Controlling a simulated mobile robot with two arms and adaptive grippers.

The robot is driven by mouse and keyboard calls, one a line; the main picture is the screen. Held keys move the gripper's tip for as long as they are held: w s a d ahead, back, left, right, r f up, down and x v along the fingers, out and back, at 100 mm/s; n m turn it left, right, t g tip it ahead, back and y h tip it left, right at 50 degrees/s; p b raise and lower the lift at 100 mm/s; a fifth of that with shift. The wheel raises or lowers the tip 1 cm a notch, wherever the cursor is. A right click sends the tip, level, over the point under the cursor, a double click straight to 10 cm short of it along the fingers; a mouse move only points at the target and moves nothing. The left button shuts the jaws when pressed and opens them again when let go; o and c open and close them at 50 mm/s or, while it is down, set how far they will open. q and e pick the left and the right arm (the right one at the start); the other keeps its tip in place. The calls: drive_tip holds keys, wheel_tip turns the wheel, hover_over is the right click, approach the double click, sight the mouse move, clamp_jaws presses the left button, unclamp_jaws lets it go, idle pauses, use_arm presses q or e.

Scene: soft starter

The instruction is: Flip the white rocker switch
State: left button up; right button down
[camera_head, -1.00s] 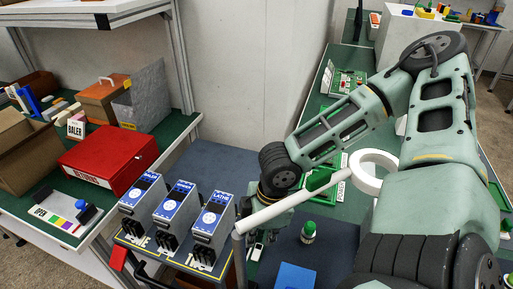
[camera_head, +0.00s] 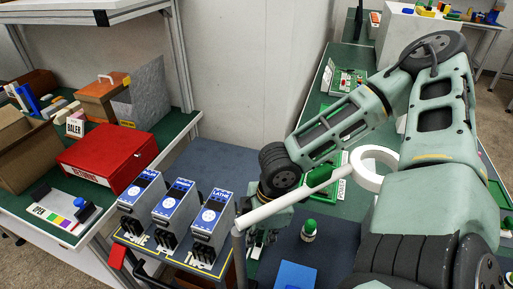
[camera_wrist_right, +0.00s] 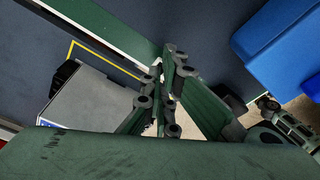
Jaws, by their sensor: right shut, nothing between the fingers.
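Three grey soft starter boxes with blue labels stand in a row on a dark board at the lower middle of the head view. The nearest one, labelled LATHE (camera_head: 210,222), is closest to my right gripper. My right gripper (camera_head: 258,243) is to the right of that box, partly hidden behind a pale pole. In the right wrist view its fingers (camera_wrist_right: 166,68) are shut and empty, beside a grey box (camera_wrist_right: 95,105). I cannot make out a white rocker switch clearly in either view. My left gripper is not in view.
A red box (camera_head: 108,158) and a panel with a blue button (camera_head: 82,206) are on the left bench. A green-capped bottle (camera_head: 309,230) and a blue block (camera_head: 297,276) are right of the gripper. The pale pole (camera_head: 290,202) crosses in front of my right arm.

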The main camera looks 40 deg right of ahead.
sight(259, 244)
drive_tip(key=shift+f+b, duration=0.55)
drive_tip(key=shift+f, duration=0.1)
drive_tip(key=shift+r, duration=0.1)
wheel_tip(259, 244, up, 7)
drive_tip(key=p, duration=0.6)
idle(0.3)
idle(0.5)
